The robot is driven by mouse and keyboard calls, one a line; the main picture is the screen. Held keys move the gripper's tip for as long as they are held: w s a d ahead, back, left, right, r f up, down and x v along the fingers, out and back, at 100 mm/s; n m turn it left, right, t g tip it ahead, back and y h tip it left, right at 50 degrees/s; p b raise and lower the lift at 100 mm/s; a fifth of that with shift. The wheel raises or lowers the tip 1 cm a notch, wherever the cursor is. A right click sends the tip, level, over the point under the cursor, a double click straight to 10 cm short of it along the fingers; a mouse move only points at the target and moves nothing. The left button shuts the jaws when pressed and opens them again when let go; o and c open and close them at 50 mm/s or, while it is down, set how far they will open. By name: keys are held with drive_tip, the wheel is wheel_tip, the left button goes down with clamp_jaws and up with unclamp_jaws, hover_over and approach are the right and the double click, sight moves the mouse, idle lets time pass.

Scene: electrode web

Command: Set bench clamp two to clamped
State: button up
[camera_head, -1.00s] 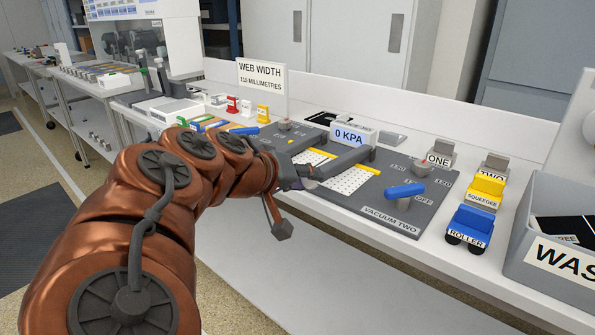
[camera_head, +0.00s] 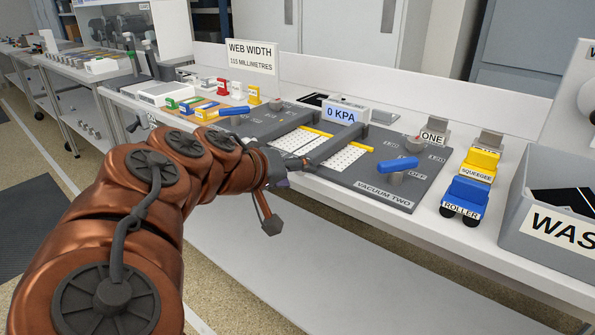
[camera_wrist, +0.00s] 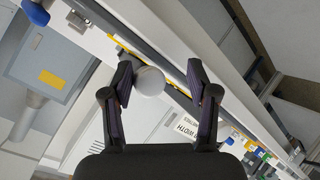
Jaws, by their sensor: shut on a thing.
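A dark grey bar (camera_head: 337,146), which looks like a bench clamp, lies slantwise over the white perforated plate (camera_head: 345,160) on the dark grey board marked VACUUM TWO (camera_head: 382,193). I see no label reading clamp two. My gripper (camera_head: 282,182) is at the bar's front end by the bench edge, partly hidden by my arm. In the wrist view a round pale knob (camera_wrist: 149,80) sits between the two fingers of my gripper (camera_wrist: 160,75), close against the left one. The gripper is shut on this knob. How the knob joins the bar is hidden.
A blue-handled knob (camera_head: 398,165) stands on the board right of the plate. A 0 KPA display (camera_head: 345,113) stands behind. The blue roller (camera_head: 465,197), yellow squeegee (camera_head: 482,161) and a grey waste bin (camera_head: 522,195) are to the right. A WEB WIDTH sign (camera_head: 250,56) stands at the back left.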

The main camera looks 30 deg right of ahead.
drive_tip(key=shift+o, duration=1.3)
drive_tip(key=shift+w+a, duration=0.1)
drive_tip(key=shift+r, duration=0.1)
drive_tip(key=shift+r, duration=0.15)
wheel_tip(320, 180, up, 10)
